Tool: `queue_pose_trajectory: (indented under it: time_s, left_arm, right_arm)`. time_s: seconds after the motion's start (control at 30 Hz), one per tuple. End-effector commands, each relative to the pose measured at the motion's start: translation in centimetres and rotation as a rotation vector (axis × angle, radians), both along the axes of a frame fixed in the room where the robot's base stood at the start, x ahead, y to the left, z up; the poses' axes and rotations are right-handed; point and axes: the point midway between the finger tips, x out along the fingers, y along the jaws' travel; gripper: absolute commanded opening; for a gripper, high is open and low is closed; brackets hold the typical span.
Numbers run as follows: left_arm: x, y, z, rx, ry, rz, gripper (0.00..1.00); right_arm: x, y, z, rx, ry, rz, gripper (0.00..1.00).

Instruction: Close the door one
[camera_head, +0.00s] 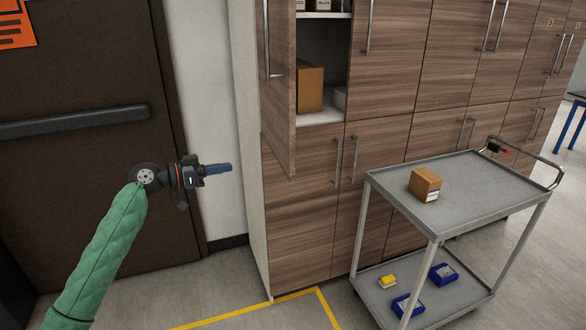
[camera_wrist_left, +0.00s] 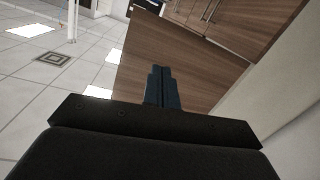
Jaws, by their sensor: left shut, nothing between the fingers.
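The open cabinet door (camera_head: 281,88) is wood-grained and swings out from the left end of the cabinet, with a long metal handle (camera_head: 266,40) on it. Behind it the compartment stands open, showing a white shelf (camera_head: 320,118). In the left wrist view the shut fingers (camera_wrist_left: 160,88) show in front of a wood-grained panel (camera_wrist_left: 185,65). My right gripper is not in view.
A cardboard box (camera_head: 310,88) stands inside the open compartment. A grey cart (camera_head: 385,181) stands at the right with a small box (camera_head: 425,185) on top and several items below. A dark door (camera_head: 80,90) with a push bar is at the left.

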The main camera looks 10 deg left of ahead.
Motion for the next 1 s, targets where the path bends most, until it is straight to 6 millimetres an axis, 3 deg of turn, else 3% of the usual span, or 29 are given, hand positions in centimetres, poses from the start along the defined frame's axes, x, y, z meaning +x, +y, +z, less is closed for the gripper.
queue_pose_trajectory:
  time_s: [0.2, 0.57, 1.0]
  left_arm:
    - [-2.2, -1.8, 1.8, -0.025, -0.098, -0.126, 0.00]
    - [-2.1, -2.3, 1.8, 0.043, -0.187, -0.138, 0.00]
    - [0.2, -5.9, 2.0, 0.042, -0.187, -0.137, 0.00]
  right_arm:
    - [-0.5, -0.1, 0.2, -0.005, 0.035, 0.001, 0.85]
    - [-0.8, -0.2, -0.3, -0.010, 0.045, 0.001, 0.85]
    - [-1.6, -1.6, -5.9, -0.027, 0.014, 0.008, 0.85]
